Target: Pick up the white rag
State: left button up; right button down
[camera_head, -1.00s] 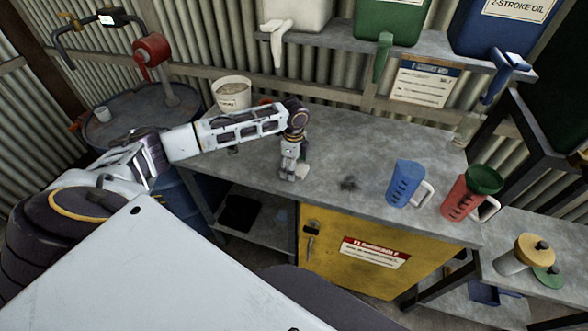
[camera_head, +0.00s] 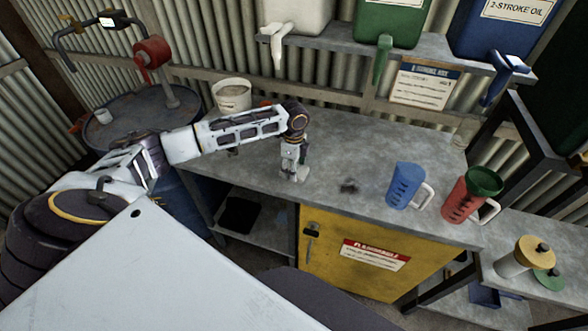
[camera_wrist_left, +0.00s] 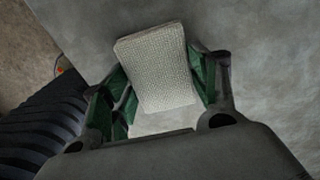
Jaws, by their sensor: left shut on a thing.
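The white rag (camera_wrist_left: 156,68) is a folded, woven, off-white pad between the fingers of my left gripper (camera_wrist_left: 160,82) in the left wrist view. The fingers, with green pads, press on its two sides. In the head view my left gripper (camera_head: 296,174) points down at the workbench (camera_head: 330,150), near its front edge. The rag is mostly hidden by the gripper there, and I cannot tell whether it touches the bench top. My right gripper is not in view.
A white bucket (camera_head: 232,95) stands at the back left. A yellow cabinet (camera_head: 330,262) is below. The bench middle is mostly clear.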

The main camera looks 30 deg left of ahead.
pick_arm(q)
notch_tip(320, 180, up, 10)
jog(key=shift+b, duration=0.45)
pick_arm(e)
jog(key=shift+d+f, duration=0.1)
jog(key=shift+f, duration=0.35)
